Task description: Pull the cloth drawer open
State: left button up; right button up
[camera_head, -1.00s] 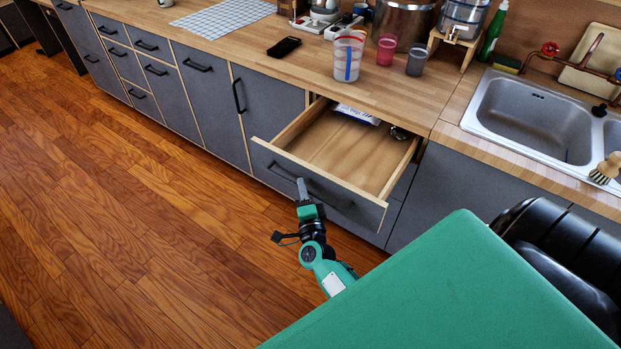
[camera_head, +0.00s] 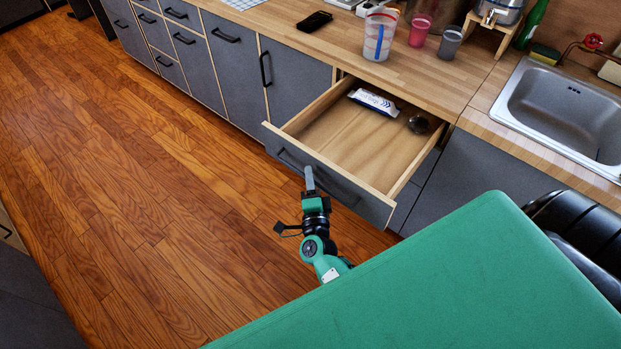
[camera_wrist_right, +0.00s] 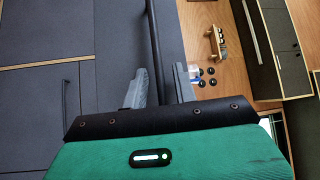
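The drawer (camera_head: 335,188) with a dark grey front stands well out from under the wooden counter, its pale wooden inside showing. Inside lie a white and blue packet (camera_head: 373,102) and a dark round object (camera_head: 419,123). My right gripper (camera_head: 310,180) is at the black bar handle (camera_head: 345,195) on the drawer front. My left gripper is not in view.
A sink (camera_head: 560,110) is at the right. The wooden floor (camera_head: 170,200) left of the drawer is clear.

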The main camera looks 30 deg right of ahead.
jog(key=shift+s, duration=0.1)
